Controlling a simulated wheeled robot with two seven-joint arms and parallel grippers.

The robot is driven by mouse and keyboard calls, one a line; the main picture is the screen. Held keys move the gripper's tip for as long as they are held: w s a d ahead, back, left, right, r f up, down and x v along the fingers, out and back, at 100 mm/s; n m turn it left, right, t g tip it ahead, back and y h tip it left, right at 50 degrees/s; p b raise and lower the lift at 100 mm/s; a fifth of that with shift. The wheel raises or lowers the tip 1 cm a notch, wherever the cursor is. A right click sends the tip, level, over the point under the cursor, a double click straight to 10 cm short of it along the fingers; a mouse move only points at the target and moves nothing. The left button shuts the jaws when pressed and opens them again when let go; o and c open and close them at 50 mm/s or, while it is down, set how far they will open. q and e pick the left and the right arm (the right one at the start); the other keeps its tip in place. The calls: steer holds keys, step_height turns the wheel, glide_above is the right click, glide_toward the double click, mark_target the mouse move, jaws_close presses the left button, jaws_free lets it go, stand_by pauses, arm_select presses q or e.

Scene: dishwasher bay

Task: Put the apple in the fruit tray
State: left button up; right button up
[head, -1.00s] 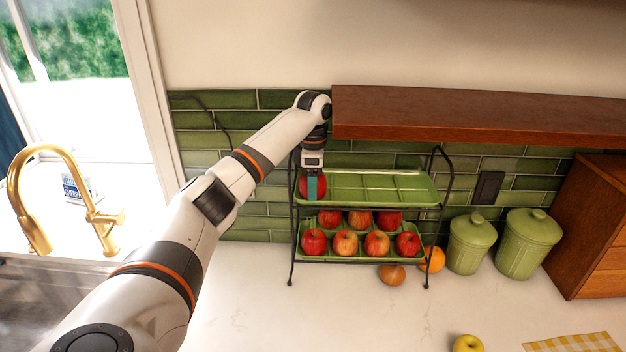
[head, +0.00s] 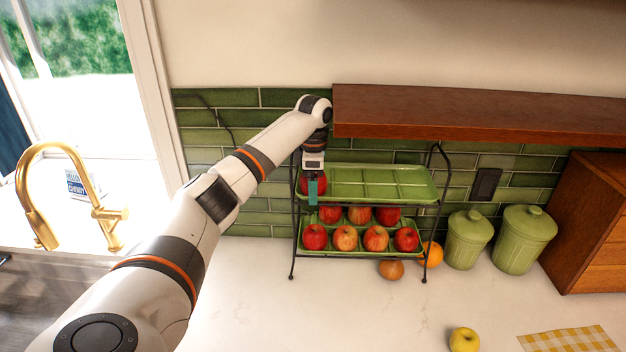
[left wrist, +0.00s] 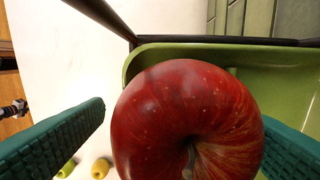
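A red apple (head: 321,183) is at the left end of the upper green fruit tray (head: 385,184) of a two-tier rack. My left gripper (head: 313,188) points down over that end, with one teal finger in front of the apple. In the left wrist view the apple (left wrist: 187,112) sits between the teal fingers, with a thin gap beside the left finger; its contact with the right finger is unclear. The tray (left wrist: 285,75) shows behind and right of it. Whether the apple rests on the tray floor is hidden.
The lower tray (head: 345,254) holds several apples. Green canisters (head: 526,240), a yellow apple (head: 464,340) and a checked cloth (head: 570,343) are to the right.

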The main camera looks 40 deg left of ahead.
arm_select(q)
steer(key=shift+a+f, duration=0.1)
steer(key=shift+f, duration=0.35)
steer(key=shift+r, duration=0.2)
steer(key=r, duration=0.1)
steer(key=w+r+b, duration=0.1)
steer(key=r, duration=0.1)
steer(key=a+r+b, duration=0.1)
steer(key=r, duration=0.1)
steer(key=shift+w, duration=0.35)
steer(key=r, duration=0.2)
steer(key=r+p, duration=0.1)
steer(key=r, duration=0.2)
steer(key=s+r, duration=0.1)
steer(key=r, duration=0.1)
steer(key=shift+d+r, duration=0.15)
steer(key=shift+d, duration=0.15)
steer(key=shift+r, duration=0.2)
steer(key=shift+w+a, duration=0.2)
steer(key=shift+s+d, duration=0.1)
steer(key=shift+s, duration=0.05)
